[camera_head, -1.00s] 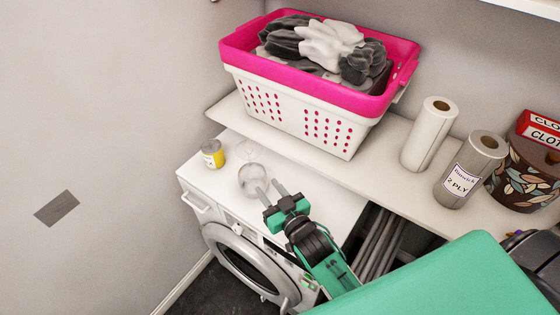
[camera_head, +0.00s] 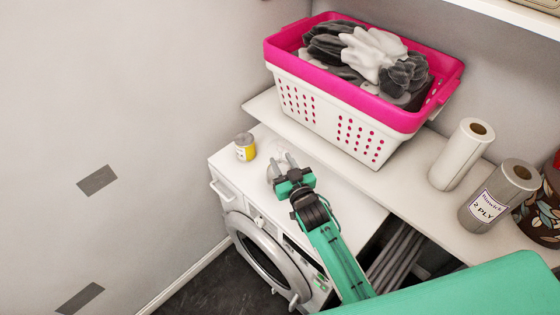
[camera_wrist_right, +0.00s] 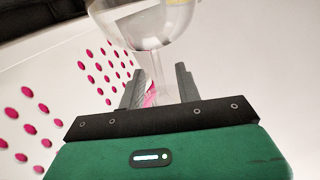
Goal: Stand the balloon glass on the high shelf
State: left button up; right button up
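The clear balloon glass (camera_head: 273,172) is on the white dryer top, mostly hidden behind my right gripper in the head view. In the right wrist view its round bowl (camera_wrist_right: 150,18) is at the top, with the stem running down between the fingers. My right gripper (camera_head: 282,160) has its fingers apart on both sides of the stem, with visible gaps. The two fingers also show in the right wrist view (camera_wrist_right: 159,86). The high shelf (camera_head: 515,14) shows only as a white edge at the top right. My left gripper is out of view.
A yellow-labelled jar (camera_head: 245,148) stands left of the glass. A pink-rimmed laundry basket (camera_head: 345,120) sits on the lower shelf (camera_head: 405,187) behind, close to my gripper. Paper rolls (camera_head: 462,155) and a leaf-patterned pot (camera_head: 543,215) stand to the right.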

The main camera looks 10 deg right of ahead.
aim_at(278, 162)
jog(key=shift+w+a+p, duration=0.2)
jog(key=shift+w+p, duration=0.15)
jog(key=shift+w, duration=0.6)
jog(key=shift+w+a+p, duration=0.2)
jog(key=shift+w+p, duration=0.1)
jog(key=shift+w, duration=0.65)
grip_shut()
jog(key=shift+r, duration=0.1)
